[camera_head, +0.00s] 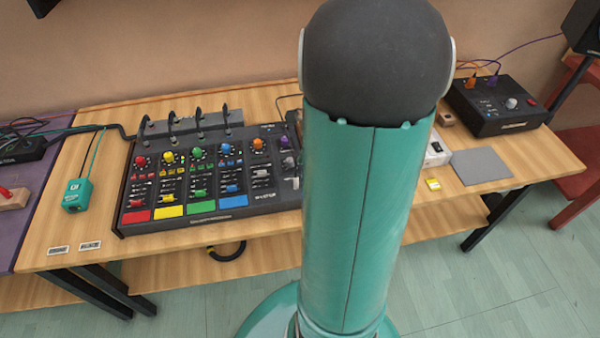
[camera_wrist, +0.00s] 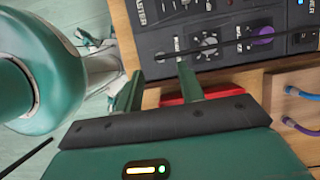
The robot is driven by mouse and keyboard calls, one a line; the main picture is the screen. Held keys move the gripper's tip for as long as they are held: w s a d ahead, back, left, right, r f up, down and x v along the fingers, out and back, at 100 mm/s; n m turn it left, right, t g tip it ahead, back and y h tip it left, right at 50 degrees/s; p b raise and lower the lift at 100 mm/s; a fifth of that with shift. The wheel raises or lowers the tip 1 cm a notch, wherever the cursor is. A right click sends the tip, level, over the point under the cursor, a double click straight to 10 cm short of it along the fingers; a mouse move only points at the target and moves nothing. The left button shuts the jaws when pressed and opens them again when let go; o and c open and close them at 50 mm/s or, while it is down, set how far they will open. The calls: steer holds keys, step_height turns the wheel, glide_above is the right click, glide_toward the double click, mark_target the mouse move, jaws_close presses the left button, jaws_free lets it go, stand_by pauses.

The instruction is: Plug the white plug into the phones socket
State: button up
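My gripper (camera_wrist: 160,72) shows in the wrist view, its two green fingers apart with nothing seen between them. It is over the edge of a black mixer (camera_wrist: 225,25) with knobs and printed labels. In the head view the mixer (camera_head: 190,214) lies on the wooden table, its right part hidden behind my arm. I cannot make out the white plug in either view. I cannot tell which opening is the phones socket; the small labels are unreadable. A thin dark line, maybe a cable, crosses the mixer in the wrist view.
A red object (camera_wrist: 180,98) lies behind my fingers. Blue (camera_wrist: 300,93) and purple (camera_wrist: 300,127) cables are at the right.

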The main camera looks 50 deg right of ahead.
steer(key=v, duration=0.8)
steer(key=shift+r, duration=0.15)
steer(key=a+r+n+t+h, duration=0.1)
steer(key=a+r+n, duration=0.3)
steer(key=a+n, duration=0.8)
steer(key=s+a+r+n+t+h, duration=0.1)
steer(key=a+r+n, duration=0.4)
steer(key=a+n, duration=0.7)
steer(key=a+t+h, duration=0.1)
steer(key=a, duration=0.3)
steer(key=shift+n+h, duration=0.4)
steer(key=shift+s, duration=0.1)
steer(key=shift+c, duration=0.2)
